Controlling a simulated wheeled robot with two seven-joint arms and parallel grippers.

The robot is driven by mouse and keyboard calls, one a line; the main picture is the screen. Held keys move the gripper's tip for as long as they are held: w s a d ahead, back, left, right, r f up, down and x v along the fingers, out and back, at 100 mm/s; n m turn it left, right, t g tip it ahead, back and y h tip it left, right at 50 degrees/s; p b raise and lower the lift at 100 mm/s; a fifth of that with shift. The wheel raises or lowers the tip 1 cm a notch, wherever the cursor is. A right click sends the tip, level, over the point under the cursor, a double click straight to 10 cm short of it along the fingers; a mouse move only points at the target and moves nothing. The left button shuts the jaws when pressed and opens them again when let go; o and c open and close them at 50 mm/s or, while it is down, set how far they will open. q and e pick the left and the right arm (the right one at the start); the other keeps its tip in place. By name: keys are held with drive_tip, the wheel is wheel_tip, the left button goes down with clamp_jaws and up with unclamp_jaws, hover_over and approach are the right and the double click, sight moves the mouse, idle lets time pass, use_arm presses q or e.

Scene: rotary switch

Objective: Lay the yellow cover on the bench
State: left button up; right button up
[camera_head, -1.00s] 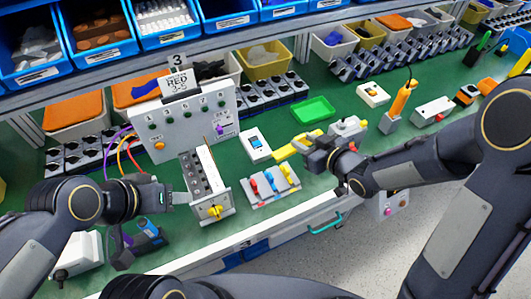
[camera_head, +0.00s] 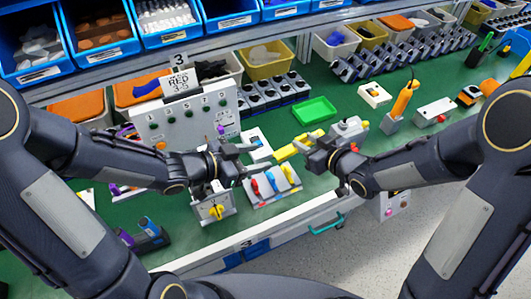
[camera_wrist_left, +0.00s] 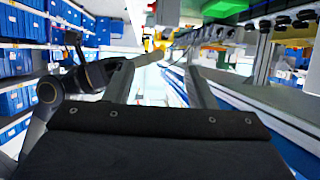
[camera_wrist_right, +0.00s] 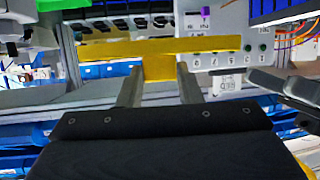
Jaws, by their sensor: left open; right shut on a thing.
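The yellow cover (camera_head: 285,152) is a flat strip over the green bench (camera_head: 352,143); whether it touches the surface is hard to tell. In the right wrist view the cover (camera_wrist_right: 215,44) spans crosswise, with a tab between the fingers (camera_wrist_right: 160,78). My left gripper (camera_head: 250,163) is open and empty, just left of the cover and apart from it. In the left wrist view its fingers (camera_wrist_left: 160,85) are spread wide.
Below the left gripper are a switch box with a yellow rotary knob (camera_head: 216,211) and a block with red, blue and yellow levers (camera_head: 270,184). A white panel (camera_head: 190,118) stands behind.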

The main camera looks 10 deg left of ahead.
sight(290, 151)
use_arm(q)
drive_tip(key=x, duration=1.1)
drive_tip(key=shift+w+d+f, duration=0.1)
drive_tip(key=shift+d+f, duration=0.05)
drive_tip(key=shift+d, duration=0.05)
drive_tip(key=shift+d, duration=0.1)
drive_tip(key=c, duration=1)
clamp_jaws()
use_arm(e)
drive_tip(key=o, duration=1)
drive_tip(key=shift+o, duration=0.2)
